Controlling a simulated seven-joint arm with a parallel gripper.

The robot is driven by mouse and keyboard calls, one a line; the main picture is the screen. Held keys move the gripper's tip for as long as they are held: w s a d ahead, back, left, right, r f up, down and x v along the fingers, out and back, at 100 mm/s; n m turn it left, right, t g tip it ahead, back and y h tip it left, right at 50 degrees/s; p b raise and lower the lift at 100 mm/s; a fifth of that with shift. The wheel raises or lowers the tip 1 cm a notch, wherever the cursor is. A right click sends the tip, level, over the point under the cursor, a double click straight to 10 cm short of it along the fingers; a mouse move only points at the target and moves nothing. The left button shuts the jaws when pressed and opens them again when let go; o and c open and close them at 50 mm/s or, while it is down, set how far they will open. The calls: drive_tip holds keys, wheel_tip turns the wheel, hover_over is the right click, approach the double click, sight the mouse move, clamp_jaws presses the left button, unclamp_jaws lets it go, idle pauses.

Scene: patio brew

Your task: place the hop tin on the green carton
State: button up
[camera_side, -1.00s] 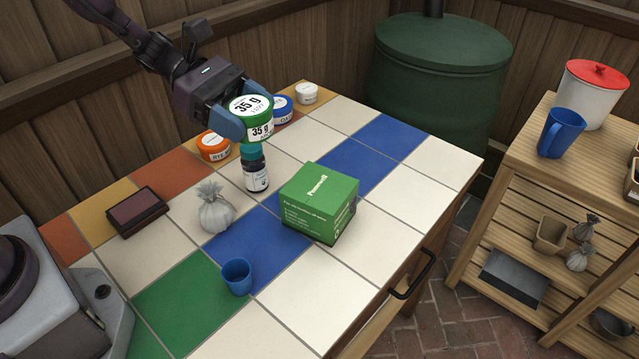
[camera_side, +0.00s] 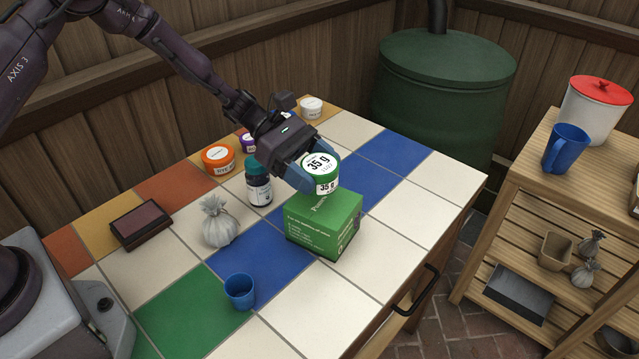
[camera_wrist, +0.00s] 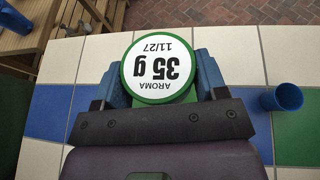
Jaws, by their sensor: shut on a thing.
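The hop tin (camera_side: 322,172) is a green and white round tin labelled "35 g". My gripper (camera_side: 310,174) is shut on it, with a blue finger on either side. The green carton (camera_side: 323,222) stands on the tiled table directly under the tin in the side view. The tin's base is at or just above the carton's top; I cannot tell whether they touch. In the wrist view the tin's lid (camera_wrist: 158,66) reads "AROMA 35 g 11/27" between the fingers. The carton is mostly hidden behind the tin and gripper there.
A dark bottle (camera_side: 258,184) and a grey sack (camera_side: 219,222) stand left of the carton. A blue cup (camera_side: 240,291) is nearer the front. An orange tin (camera_side: 218,158), a white tin (camera_side: 311,108) and a brown box (camera_side: 140,224) line the back. Tiles right of the carton are clear.

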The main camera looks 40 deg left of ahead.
sight(319, 199)
drive_tip(key=shift+w+f, duration=0.2)
drive_tip(key=shift+f, duration=0.1)
drive_tip(key=shift+w+d+f, duration=0.1)
drive_tip(key=shift+w+f, duration=0.1)
drive_tip(key=shift+f, duration=1.5)
drive_tip(key=shift+f, duration=0.15)
drive_tip(key=o, duration=0.9)
drive_tip(key=shift+o, duration=0.2)
